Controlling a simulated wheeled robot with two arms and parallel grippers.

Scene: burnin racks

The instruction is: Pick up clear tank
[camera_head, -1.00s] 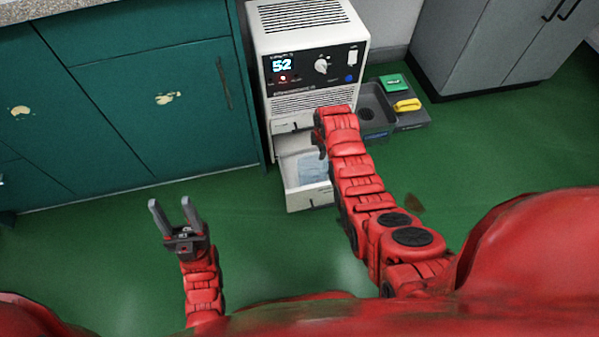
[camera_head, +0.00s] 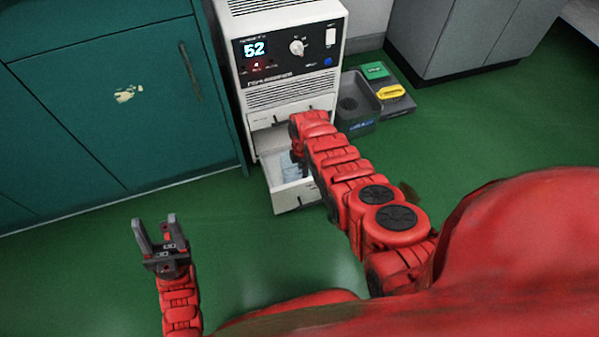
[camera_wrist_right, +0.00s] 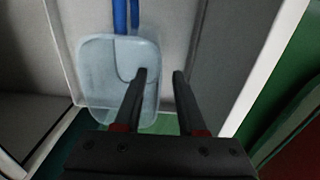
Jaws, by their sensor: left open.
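The clear tank (camera_head: 291,168) is a pale bluish, see-through container in the open bottom drawer (camera_head: 287,201) of the white machine (camera_head: 292,62). My right arm partly hides it in the head view. In the right wrist view the tank (camera_wrist_right: 97,72) shows as a rounded box with blue tubes at its top. My right gripper (camera_wrist_right: 160,74) is open, its fingers apart. Its left finger overlaps the tank's right side in the picture; I cannot tell if they touch. My left gripper (camera_head: 155,224) is open and empty above the green floor, left of the drawer.
Teal cabinets (camera_head: 110,90) stand left of the machine. A dark grey bin (camera_head: 357,103) and a tray with a green item (camera_head: 375,70) and a yellow item (camera_head: 390,92) sit right of it. A grey cabinet (camera_head: 450,40) stands beyond. The floor in front is clear.

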